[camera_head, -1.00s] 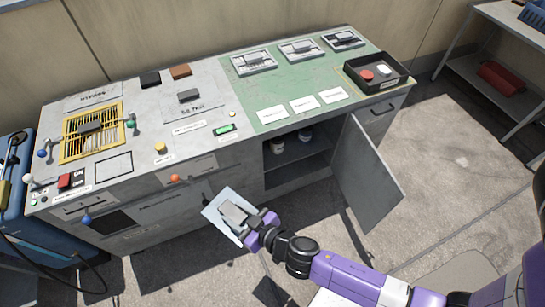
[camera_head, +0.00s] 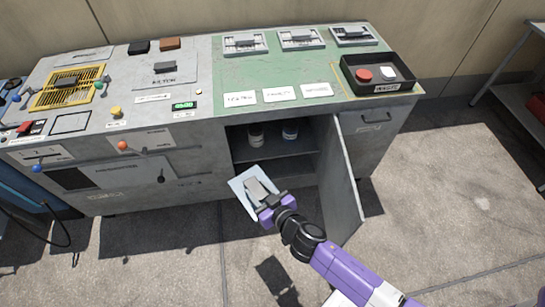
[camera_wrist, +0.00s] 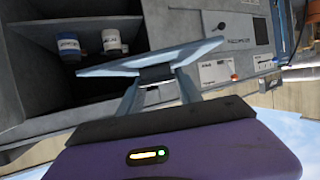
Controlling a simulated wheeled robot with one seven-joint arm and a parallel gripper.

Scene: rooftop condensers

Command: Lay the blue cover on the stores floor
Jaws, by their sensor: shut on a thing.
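My gripper (camera_head: 264,196) is shut on the grey handle of the blue cover (camera_head: 238,182), a thin pale-blue plate. It holds the cover tilted in the air in front of the open cupboard. In the wrist view the cover (camera_wrist: 205,52) shows nearly edge-on, with the handle between the fingers (camera_wrist: 157,80). The stores cupboard (camera_head: 297,172) is open under the green worktop. The cover and my gripper hide part of the cupboard's lower opening.
The cupboard door (camera_head: 341,185) stands wide open just right of my arm. A black tray (camera_head: 378,75) with a red and a white piece sits on the worktop's right end. A drawer front with an orange knob (camera_head: 123,146) lies left of the opening. The concrete ground in front is clear.

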